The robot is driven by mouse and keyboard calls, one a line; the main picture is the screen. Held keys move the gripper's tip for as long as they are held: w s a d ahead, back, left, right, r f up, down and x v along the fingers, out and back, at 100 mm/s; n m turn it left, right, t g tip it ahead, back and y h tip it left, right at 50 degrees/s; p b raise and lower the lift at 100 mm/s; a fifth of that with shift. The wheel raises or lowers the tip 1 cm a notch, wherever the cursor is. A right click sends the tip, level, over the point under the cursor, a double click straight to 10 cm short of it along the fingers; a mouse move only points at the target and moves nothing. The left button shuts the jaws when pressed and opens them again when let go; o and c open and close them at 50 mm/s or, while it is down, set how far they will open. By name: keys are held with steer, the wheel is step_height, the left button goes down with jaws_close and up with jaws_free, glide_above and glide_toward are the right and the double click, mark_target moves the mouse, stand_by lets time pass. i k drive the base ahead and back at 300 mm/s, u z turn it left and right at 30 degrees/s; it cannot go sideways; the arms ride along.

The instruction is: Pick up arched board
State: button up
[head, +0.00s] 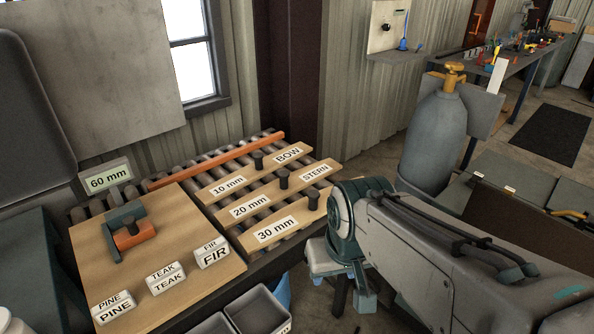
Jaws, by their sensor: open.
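Three pale wooden boards with dark knobs lie side by side on a roller rack. They are the 10 mm board (243,173), the 20 mm board (266,195) and the 30 mm board (317,216). I cannot tell which, if any, is arched. The labels BOW and STERN show at the right ends of the first two. The right part of the 30 mm board is partly hidden behind my arm. My arm reaches in from the lower right and bends down beside the rack. My gripper does not show.
A wooden panel (190,230) left of the boards carries a teal and orange fixture (132,233) and PINE, TEAK and FIR blocks. An orange bar (215,161) runs behind the boards. Grey bins (257,311) stand in front. A grey gas cylinder (435,140) stands at right.

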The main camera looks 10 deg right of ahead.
mark_target(288, 184)
steer(key=z, duration=0.05)
steer(key=k, duration=0.95)
steer(key=z, duration=1.15)
steer(key=i, duration=1.1)
steer(key=u, duration=0.7)
steer(key=i, duration=1.05)
steer(key=u, duration=0.9)
